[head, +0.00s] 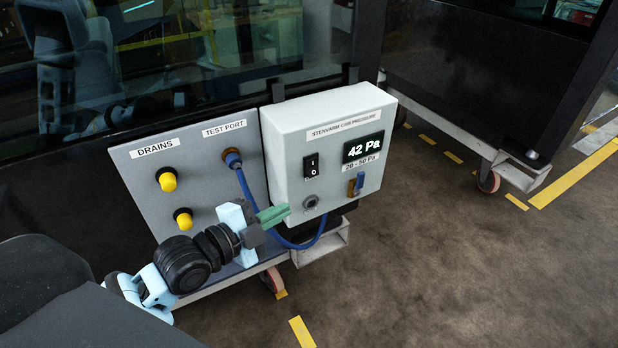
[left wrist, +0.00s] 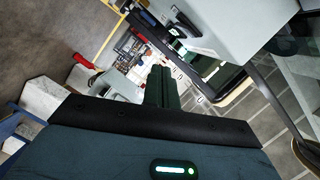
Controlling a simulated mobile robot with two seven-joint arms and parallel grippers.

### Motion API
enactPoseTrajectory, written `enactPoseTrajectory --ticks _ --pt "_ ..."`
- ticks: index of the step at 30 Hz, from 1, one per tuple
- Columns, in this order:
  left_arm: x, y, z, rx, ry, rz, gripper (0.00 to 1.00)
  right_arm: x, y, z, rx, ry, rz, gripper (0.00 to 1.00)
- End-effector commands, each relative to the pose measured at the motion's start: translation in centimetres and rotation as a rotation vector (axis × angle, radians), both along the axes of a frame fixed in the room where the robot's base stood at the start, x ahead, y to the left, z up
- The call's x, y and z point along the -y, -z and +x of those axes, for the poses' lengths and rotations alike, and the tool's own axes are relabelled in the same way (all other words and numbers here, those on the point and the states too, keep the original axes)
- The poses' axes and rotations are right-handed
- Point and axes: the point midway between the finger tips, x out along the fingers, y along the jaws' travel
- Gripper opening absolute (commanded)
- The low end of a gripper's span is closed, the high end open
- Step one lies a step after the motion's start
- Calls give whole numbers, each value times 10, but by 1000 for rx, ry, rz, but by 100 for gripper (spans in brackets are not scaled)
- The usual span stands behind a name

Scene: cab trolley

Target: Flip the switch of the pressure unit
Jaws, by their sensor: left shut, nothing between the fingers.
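The pressure unit (head: 288,128) is a light grey box on the front of the dark cab, with a display (head: 362,148) reading 42 Pa above a "20 - 50 Pa" label. Its black rocker switch (head: 311,165), marked I and O, sits left of the display. My left gripper (head: 285,212) is shut and empty, its green fingers pointing right, below and left of the switch and apart from it in the picture. The fingers also show in the left wrist view (left wrist: 157,72), with a light grey housing at the upper right. My right gripper is out of view.
A blue hose (head: 243,188) runs from the test port (head: 233,158) and loops under the unit. The drains panel (head: 146,193) has two yellow caps. A blue-and-brown fitting (head: 356,184) and a round socket (head: 310,202) are low on the unit. Open floor lies right.

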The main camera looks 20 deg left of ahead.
Motion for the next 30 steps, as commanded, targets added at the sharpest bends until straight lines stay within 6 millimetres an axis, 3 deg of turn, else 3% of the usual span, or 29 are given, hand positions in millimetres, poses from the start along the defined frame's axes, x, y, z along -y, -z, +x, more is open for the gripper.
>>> enactPoseTrajectory --ticks 5,19,30 --pt "1 -23 6 67 31 61 0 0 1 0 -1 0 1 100" --pt "4 -24 12 71 31 64 0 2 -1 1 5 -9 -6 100" --pt "29 -20 66 74 31 61 0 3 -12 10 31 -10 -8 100"
